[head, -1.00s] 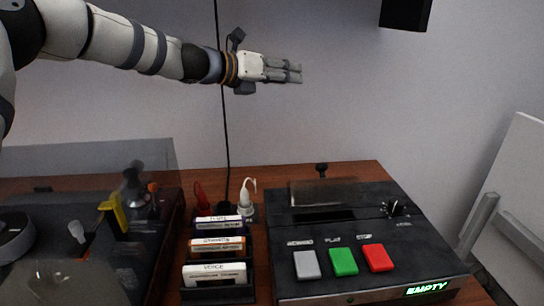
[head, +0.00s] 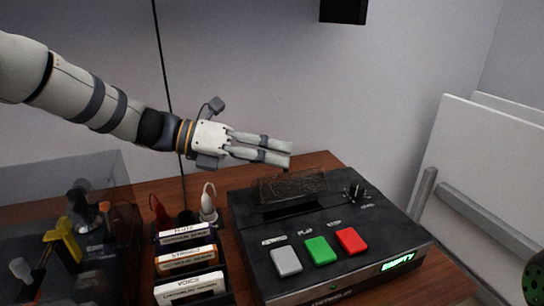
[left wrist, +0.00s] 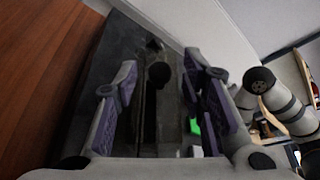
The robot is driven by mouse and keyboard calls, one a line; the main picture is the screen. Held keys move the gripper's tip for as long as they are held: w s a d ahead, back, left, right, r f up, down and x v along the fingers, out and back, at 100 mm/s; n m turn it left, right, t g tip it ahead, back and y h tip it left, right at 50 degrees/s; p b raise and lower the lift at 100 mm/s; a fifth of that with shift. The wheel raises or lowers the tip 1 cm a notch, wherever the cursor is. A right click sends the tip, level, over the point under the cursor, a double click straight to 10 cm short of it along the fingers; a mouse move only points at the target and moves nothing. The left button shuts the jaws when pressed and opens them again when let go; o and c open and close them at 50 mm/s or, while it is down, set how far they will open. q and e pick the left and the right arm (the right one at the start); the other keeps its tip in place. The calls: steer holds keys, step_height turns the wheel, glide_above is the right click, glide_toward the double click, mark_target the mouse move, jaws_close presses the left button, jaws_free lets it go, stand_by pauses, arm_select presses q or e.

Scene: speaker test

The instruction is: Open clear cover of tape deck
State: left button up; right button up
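The tape deck (head: 380,231) is a dark box on the wooden table. Its clear cover (head: 300,187) is a see-through panel that looks tilted up behind a dark slot; its exact angle is hard to tell. My left gripper (head: 288,155) is above the deck's back edge, just behind the cover, with its fingers apart.
Grey (head: 287,262), green (head: 318,251) and red (head: 352,241) buttons are on the deck's front, near a lit "EMPTY" display (head: 397,262). A rack holds labelled tapes (head: 187,257). Red and white plugs stand behind it. A see-through case (head: 115,180) is at left.

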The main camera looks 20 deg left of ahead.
arm_select(q)
steer(key=shift+d, duration=0.1)
jaws_close()
steer(key=shift+w, duration=0.1)
arm_select(e)
steer(key=shift+s, duration=0.1)
